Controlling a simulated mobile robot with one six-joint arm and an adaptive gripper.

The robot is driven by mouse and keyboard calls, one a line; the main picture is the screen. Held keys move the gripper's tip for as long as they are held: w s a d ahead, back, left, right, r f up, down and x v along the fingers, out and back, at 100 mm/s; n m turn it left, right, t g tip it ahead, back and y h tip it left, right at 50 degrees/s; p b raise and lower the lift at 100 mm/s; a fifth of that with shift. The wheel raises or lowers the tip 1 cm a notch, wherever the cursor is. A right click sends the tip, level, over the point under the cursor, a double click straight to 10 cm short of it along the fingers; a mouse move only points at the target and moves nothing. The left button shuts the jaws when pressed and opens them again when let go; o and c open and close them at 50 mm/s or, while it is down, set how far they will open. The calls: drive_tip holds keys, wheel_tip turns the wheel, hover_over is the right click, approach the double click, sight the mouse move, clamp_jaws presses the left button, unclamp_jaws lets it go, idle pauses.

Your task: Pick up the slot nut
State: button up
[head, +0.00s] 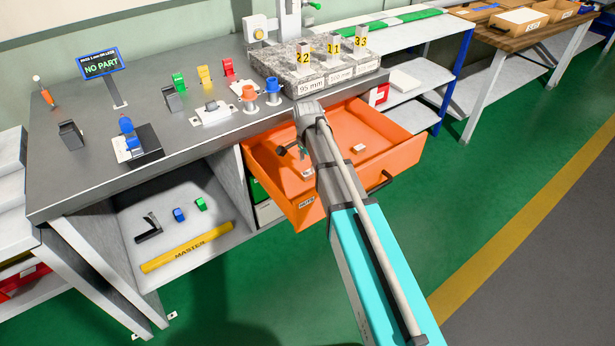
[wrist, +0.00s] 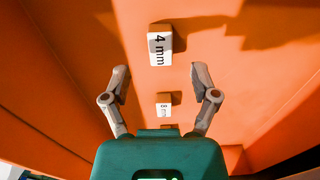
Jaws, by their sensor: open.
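The open orange drawer (head: 400,140) holds small pale blocks with printed size labels. In the wrist view, one block (wrist: 160,46) reads "4 mm" and lies beyond my fingertips. A smaller block (wrist: 164,106), its label hard to read, shows between my fingers, nearer the palm. I cannot tell whether either is the slot nut; no bare metal nut is clear. In the head view, one pale block (head: 358,148) lies on the drawer floor, right of my arm. My gripper (wrist: 161,75) is open and empty, with fingers apart. In the head view, my gripper (head: 293,150) is inside the drawer, partly hidden by my arm.
The drawer's walls stand around my gripper. The grey workbench (head: 75,180) overhangs behind it, with a granite block (head: 270,75) near its edge. Coloured clamps and fixtures stand on the bench. A yellow bar marked MASTER (head: 187,247) lies on the shelf below. The floor at right is clear.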

sight(307, 172)
drive_tip(key=shift+f+b, duration=2.05)
drive_tip(key=shift+f, duration=0.2)
clamp_jaws()
